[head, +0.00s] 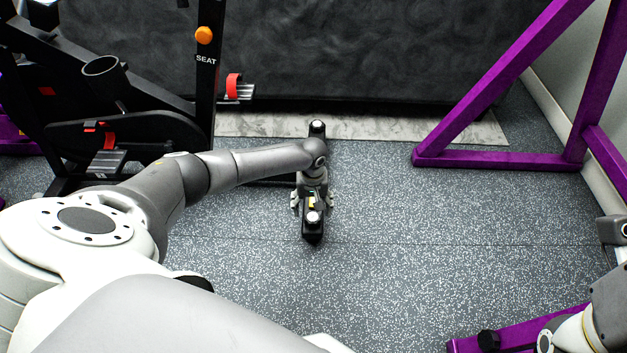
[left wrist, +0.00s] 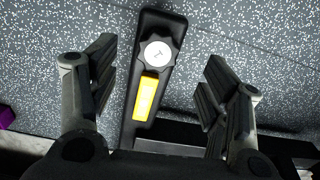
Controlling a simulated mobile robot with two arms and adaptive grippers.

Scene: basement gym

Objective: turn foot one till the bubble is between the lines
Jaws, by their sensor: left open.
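A black stabiliser bar (head: 313,237) of the exercise bike lies on the floor; it also shows in the left wrist view (left wrist: 152,22). My left gripper (head: 312,200) is open above the bar. In the left wrist view its fingers (left wrist: 165,85) stand apart on both sides of the bar, holding nothing.
The bike frame (head: 207,90) stands at the left. Another knob (head: 317,127) is at the bar's far end. A purple rack (head: 490,160) stands at the right, with another purple beam (head: 515,335) at the bottom right. The speckled floor (head: 420,240) between is clear.

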